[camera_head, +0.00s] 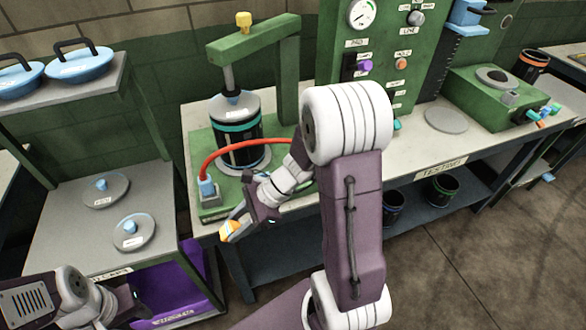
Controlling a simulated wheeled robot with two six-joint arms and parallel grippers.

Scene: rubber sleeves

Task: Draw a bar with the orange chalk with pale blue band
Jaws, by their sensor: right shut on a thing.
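The orange chalk (230,231) is held in my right gripper (238,222), in front of the front edge of the bench near its left end. A small pale patch shows on it, but the band is too small to make out. My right gripper is shut on it, with the arm reaching in from the middle of the view. My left gripper (142,315) is low at the bottom left, away from the chalk. Its fingers are dark and too unclear to tell whether they are open.
A green press (277,40) with a black cylinder (237,152) stands on the bench behind my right gripper. A red hose (238,144) arches there. A grey side table (60,225) holds two lids. A green box (500,100) sits at right. Open floor (480,260) lies at front right.

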